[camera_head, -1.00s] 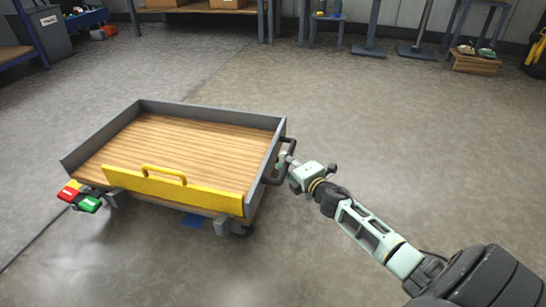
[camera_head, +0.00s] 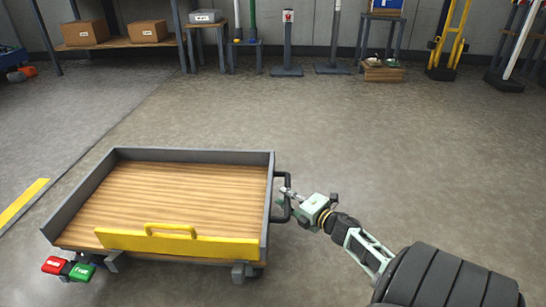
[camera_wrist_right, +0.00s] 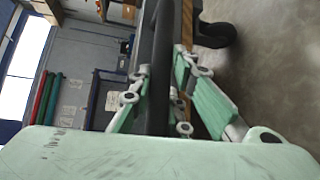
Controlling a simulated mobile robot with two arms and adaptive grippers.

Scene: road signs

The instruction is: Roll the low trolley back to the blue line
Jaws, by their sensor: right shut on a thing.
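The low trolley (camera_head: 165,195) stands at the lower left of the head view, with a wood deck, grey rims and a yellow front flap (camera_head: 175,243). Its black side handle (camera_head: 289,181) is on the right end. My right gripper (camera_head: 286,201) is shut on this handle; in the right wrist view the handle (camera_wrist_right: 160,55) runs between the two pale green fingers (camera_wrist_right: 163,88). The deck is empty. Red and green pedals (camera_head: 68,268) stick out at the trolley's front left corner. No blue line shows in the head view now. My left gripper is not in view.
A yellow floor line (camera_head: 22,204) lies left of the trolley. Shelving with cardboard boxes (camera_head: 148,31), posts and a yellow hand truck (camera_head: 449,45) stand along the back wall. The floor behind and right of the trolley is clear.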

